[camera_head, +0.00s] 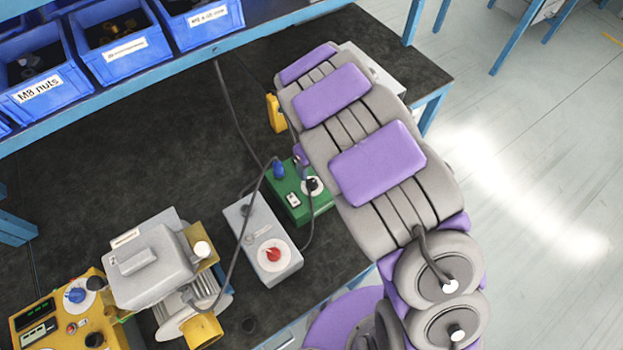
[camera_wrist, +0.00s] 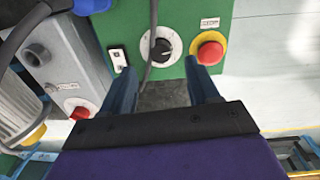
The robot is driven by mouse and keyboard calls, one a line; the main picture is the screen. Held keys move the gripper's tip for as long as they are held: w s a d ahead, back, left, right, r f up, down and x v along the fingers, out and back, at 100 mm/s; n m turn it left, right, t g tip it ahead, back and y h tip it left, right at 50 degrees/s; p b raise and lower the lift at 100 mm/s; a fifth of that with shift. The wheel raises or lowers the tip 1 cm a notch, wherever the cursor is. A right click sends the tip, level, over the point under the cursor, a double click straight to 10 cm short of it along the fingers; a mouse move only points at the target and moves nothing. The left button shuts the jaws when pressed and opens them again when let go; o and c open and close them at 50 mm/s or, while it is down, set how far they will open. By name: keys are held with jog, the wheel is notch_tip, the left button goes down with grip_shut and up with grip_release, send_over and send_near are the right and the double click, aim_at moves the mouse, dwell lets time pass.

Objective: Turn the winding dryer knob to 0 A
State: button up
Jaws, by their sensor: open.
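A green control box (camera_head: 290,208) stands on the dark bench, partly behind my arm. In the wrist view the green box (camera_wrist: 200,15) shows a black knob (camera_wrist: 161,47) on a pale round dial; the dial's marks are too small to read. A dark cable crosses in front of the dial. My gripper (camera_wrist: 163,84) is open, its two dark fingers below and to either side of the knob, with nothing between them. I cannot tell if they touch the box. In the head view my arm mostly hides the gripper. No readable label tells which box is the winding dryer.
The green box has a rocker switch (camera_wrist: 118,58) and red mushroom button (camera_wrist: 209,49). Beside it stands a grey box (camera_head: 240,222) with a red knob (camera_head: 273,254). A motor (camera_head: 150,265), yellow box (camera_head: 35,325) and blue bins (camera_head: 110,52) stand left and behind.

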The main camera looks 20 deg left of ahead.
aim_at(311, 181)
notch_tip(311, 181, down, 7)
jog(key=shift+s+r+b, duration=0.15)
jog(key=shift+b, duration=0.25)
jog(key=shift+c, duration=0.3)
jog(key=c, duration=1)
